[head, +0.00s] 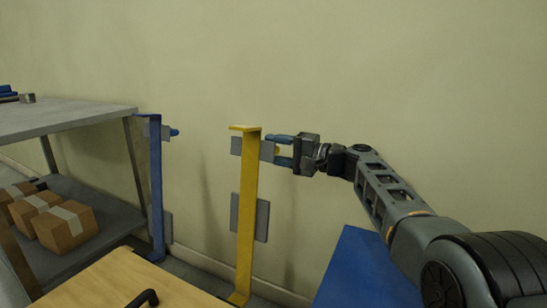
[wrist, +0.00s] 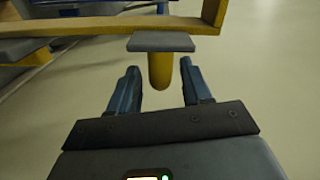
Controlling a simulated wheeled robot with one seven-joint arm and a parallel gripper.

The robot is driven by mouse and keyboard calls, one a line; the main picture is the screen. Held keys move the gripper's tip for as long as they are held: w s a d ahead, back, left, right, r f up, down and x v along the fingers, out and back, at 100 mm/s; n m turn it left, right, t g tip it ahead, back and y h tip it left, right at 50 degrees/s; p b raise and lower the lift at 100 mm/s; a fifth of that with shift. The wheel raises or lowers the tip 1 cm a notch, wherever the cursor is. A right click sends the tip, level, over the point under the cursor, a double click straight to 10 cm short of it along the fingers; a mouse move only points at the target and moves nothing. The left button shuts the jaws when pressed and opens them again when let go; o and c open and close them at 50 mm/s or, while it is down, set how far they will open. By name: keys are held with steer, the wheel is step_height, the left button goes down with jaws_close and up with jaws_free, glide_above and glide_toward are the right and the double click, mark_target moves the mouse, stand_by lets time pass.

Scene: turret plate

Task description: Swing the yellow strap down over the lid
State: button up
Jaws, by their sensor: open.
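The yellow strap (head: 247,215) stands upright in the head view, with a short bent end at its top. A grey plate (wrist: 160,42) on the strap carries a rounded yellow peg (wrist: 160,70). My gripper (head: 283,150) comes from the right at the strap's upper part. Its two blue fingers (wrist: 160,84) are open, one on each side of the peg, with gaps visible in the wrist view. The strap also crosses the top of the wrist view (wrist: 100,25). A tan panel with a black handle (head: 140,298), which looks like the lid, is partly in view at the bottom.
A similar blue strap (head: 156,190) stands upright to the left, with a blue peg. A grey shelf (head: 60,119) with cardboard boxes (head: 66,228) below stands at far left. A blue surface (head: 365,270) lies under my arm. A plain wall is behind.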

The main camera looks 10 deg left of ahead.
steer(key=shift+w+a, duration=0.1)
steer(key=shift+a, duration=0.3)
steer(key=shift+f, duration=0.1)
jaws_close()
stand_by(0.3)
